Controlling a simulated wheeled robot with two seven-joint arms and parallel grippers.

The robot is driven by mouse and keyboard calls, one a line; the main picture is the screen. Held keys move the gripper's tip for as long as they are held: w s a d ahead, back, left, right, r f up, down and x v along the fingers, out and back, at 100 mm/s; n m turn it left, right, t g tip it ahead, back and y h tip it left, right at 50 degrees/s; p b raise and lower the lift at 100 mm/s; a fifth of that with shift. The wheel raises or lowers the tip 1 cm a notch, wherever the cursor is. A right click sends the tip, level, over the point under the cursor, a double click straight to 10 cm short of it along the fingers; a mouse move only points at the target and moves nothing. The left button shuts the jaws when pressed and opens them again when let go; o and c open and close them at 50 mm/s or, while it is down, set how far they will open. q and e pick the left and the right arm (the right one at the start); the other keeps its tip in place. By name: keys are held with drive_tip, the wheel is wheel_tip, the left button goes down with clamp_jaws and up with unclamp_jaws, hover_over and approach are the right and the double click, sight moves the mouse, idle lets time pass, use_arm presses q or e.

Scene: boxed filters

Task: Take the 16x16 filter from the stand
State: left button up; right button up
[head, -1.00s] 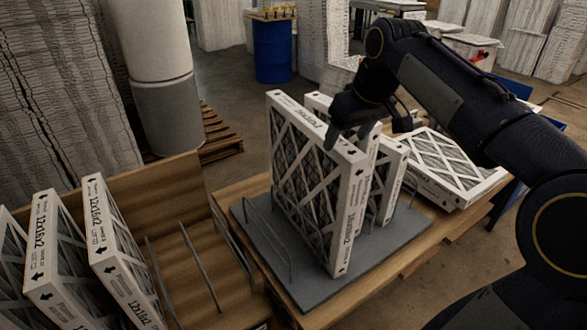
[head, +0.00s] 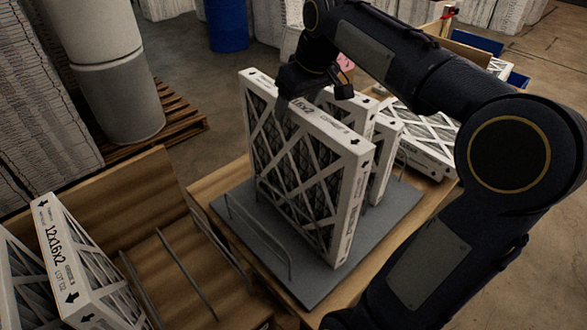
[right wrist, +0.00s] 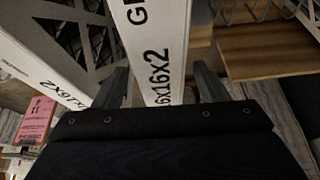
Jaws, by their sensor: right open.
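The front filter (head: 306,160), white-framed with dark pleats behind a lattice, stands upright on the grey stand (head: 395,222); its top edge reads "16x2" in part. In the right wrist view this filter (right wrist: 158,45) shows lettering ending "6x16x2" and lies between the two fingers. My right gripper (head: 291,98) is at its top edge, toward the far left end. In the wrist view the jaws (right wrist: 160,88) are open, one finger on each side, with a gap to the finger at right. My left gripper is not in view.
More filters (head: 384,160) stand close behind the front one. One (right wrist: 50,70) is near the left finger in the wrist view. A wooden rack (head: 160,265) with wire dividers holds 12x16x2 filters (head: 75,262) at left. Wire loops (head: 262,238) rise from the stand.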

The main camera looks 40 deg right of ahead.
drive_tip(key=x, duration=0.4)
drive_tip(key=shift+f, duration=0.2)
drive_tip(key=shift+c, duration=0.3)
clamp_jaws()
